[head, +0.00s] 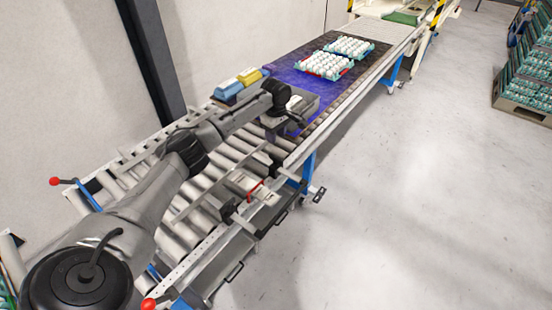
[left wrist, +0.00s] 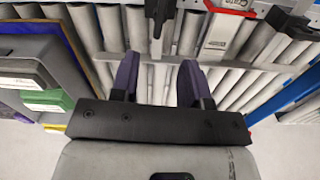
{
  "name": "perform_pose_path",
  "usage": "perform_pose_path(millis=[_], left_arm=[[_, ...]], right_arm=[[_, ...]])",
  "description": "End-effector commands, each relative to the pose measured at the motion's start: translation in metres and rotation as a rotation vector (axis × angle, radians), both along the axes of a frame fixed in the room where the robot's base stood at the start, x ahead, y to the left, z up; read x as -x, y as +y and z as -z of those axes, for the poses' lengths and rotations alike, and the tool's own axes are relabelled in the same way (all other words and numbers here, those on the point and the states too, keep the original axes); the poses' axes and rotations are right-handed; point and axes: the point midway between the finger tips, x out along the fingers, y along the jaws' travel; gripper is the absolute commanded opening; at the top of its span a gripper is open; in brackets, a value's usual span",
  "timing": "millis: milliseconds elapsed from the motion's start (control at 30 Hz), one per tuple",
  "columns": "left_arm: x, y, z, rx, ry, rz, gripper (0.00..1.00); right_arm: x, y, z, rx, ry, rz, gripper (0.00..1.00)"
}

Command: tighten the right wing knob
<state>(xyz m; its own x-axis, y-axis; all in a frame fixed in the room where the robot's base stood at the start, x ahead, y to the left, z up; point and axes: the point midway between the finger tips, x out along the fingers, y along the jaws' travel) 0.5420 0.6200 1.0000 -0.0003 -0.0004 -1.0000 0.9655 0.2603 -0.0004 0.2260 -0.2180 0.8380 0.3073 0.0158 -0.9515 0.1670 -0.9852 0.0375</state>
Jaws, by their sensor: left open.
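My left gripper (head: 272,128) hangs over the roller conveyor in the head view. In the left wrist view its two purple fingers (left wrist: 159,65) are apart, with nothing between them. A small black knob-like part (left wrist: 160,14) lies beyond the fingertips, roughly in line with the gap and apart from them. A second black part (left wrist: 287,20) shows at the upper right. I cannot tell for sure which is the right wing knob, or how tight either is. My right gripper is not in view.
The rollers (left wrist: 218,88) lie below the fingers. A red-edged plate (left wrist: 222,32) sits to the right. Egg trays (head: 325,67) stand on the far belt. Yellow and blue boxes (head: 229,89) lie beside the line.

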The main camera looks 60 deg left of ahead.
Motion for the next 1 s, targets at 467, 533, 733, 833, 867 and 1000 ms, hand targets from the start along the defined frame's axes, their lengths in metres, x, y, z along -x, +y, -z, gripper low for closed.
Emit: perform_pose_path(millis=[467, 533, 733, 833, 867, 1000], left_arm=[[0.0, -0.001, 0.088, 0.001, 0.002, 0.002, 0.42], [0.0, 0.0, 0.096, -0.001, 0.001, 0.002, 0.42], [0.0, 0.0, 0.112, -0.001, -0.001, 0.003, 0.42], [0.0, 0.0, 0.115, -0.001, 0.0, 0.003, 0.42], [0.0, 0.0, 0.116, -0.001, 0.0, 0.003, 0.42], [0.0, 0.0, 0.117, -0.001, 0.0, 0.004, 0.42]], right_arm=[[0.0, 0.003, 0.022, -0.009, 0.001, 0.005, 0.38], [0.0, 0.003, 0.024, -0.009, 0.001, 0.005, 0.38], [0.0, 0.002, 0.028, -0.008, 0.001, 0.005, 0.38], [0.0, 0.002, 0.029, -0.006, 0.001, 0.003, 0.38], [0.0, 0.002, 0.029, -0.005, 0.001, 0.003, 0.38], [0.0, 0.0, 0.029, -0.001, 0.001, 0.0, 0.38]])
